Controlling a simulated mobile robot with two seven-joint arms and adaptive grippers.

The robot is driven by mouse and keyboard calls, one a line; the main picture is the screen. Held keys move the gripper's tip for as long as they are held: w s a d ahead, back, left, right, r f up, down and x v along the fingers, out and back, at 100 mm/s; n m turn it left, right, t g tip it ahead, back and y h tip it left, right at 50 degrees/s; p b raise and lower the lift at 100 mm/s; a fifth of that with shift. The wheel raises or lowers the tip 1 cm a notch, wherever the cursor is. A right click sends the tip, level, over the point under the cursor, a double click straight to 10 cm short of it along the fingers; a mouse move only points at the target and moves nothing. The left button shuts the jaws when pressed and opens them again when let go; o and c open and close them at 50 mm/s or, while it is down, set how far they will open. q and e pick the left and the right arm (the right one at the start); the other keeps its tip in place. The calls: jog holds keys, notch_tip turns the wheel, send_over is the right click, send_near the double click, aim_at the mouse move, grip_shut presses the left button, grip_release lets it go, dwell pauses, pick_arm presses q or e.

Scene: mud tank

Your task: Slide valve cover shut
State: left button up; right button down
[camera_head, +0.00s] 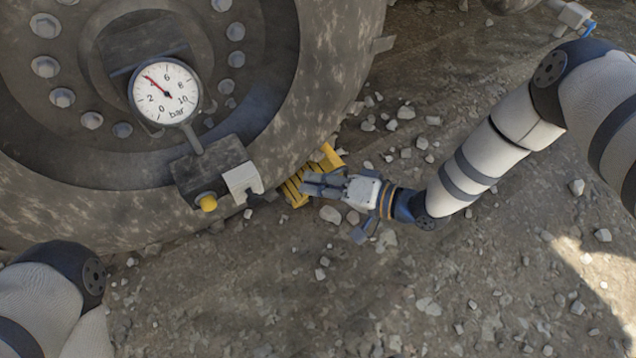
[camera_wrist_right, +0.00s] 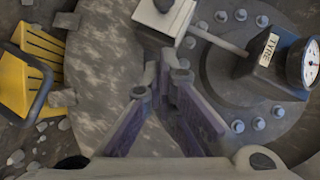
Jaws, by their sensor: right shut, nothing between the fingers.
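A dark valve box (camera_head: 212,168) sits at the lower edge of a big wheel, with a round pressure gauge (camera_head: 166,92) on a stem above it. A light metal piece (camera_head: 242,180), possibly the valve cover, is on the box's right side. It seems to show in the wrist view as a pale plate (camera_wrist_right: 158,14) at the top. A yellow knob (camera_head: 207,202) is below the box. My right gripper (camera_head: 306,184) is shut and empty, right of the metal piece and apart from it. Its fingers (camera_wrist_right: 166,76) point toward the plate in the wrist view. My left gripper is out of view.
A yellow wheel chock (camera_head: 328,158) lies against the tyre (camera_head: 335,75), partly behind my right gripper; it also shows in the wrist view (camera_wrist_right: 14,82). Several stones lie on the ground. A dark block labelled TYRE (camera_wrist_right: 262,65) carries the gauge (camera_wrist_right: 311,63). Open ground lies below the wheel.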

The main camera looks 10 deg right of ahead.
aim_at(256, 185)
jog(key=w+a+f, duration=0.1)
jog(key=a, duration=0.1)
jog(key=a+f+b, duration=0.1)
jog(key=a, duration=0.1)
jog(key=w+a+f, duration=0.1)
jog(key=a, duration=0.1)
jog(key=shift+w+a+f+b, duration=0.15)
jog(key=shift+w+a+b, duration=0.1)
jog(key=shift+w+b, duration=0.15)
jog(key=shift+s+a+f, duration=0.1)
jog(key=shift+a+f, duration=0.1)
jog(key=shift+a, duration=0.25)
jog(key=shift+a, duration=0.1)
jog(key=s+a, duration=0.3)
jog(key=a, duration=0.6)
